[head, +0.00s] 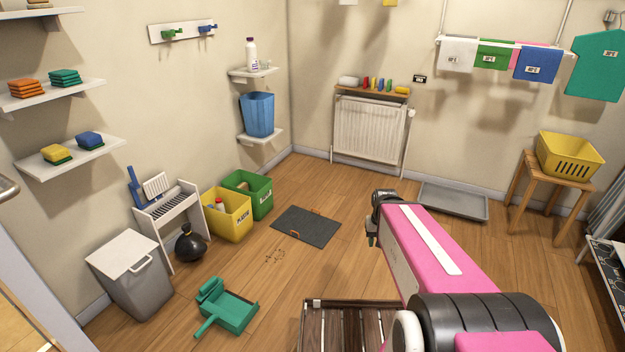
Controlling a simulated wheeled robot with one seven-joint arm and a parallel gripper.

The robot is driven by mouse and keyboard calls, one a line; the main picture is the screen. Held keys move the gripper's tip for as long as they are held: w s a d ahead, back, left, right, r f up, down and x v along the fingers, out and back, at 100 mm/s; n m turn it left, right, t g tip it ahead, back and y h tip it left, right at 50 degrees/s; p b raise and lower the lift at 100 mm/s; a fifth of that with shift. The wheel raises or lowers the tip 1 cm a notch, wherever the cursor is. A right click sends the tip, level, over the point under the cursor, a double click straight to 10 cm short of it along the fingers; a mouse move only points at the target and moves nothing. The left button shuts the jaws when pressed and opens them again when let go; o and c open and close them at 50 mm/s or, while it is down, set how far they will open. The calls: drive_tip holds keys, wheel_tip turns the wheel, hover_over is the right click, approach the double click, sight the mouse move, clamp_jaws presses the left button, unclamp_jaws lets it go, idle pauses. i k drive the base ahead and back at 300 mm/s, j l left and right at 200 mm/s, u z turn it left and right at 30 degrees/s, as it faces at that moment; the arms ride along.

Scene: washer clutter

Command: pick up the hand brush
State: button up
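A blue-handled item with a white, ribbed, bristle-like part (150,188) leans at the top of a white slatted rack by the left wall; it looks like a hand brush. A green dustpan (236,312) lies on the floor at the lower left. A green piece (210,289) rests at its back edge and may be another brush; I cannot tell. My gripper (371,239) is at the end of my pink arm, right of centre, above the floor and far from both. Its fingers are small and partly hidden, and I see nothing clearly held.
The white rack (168,222) stands between a grey bin (135,280) and a yellow crate (229,215). A black round object (190,246) sits before it. A dark mat (306,227) and a slatted wooden piece (350,325) lie on the floor. The mid-left floor is mostly clear.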

sight(213, 283)
drive_tip(key=u, duration=1.65)
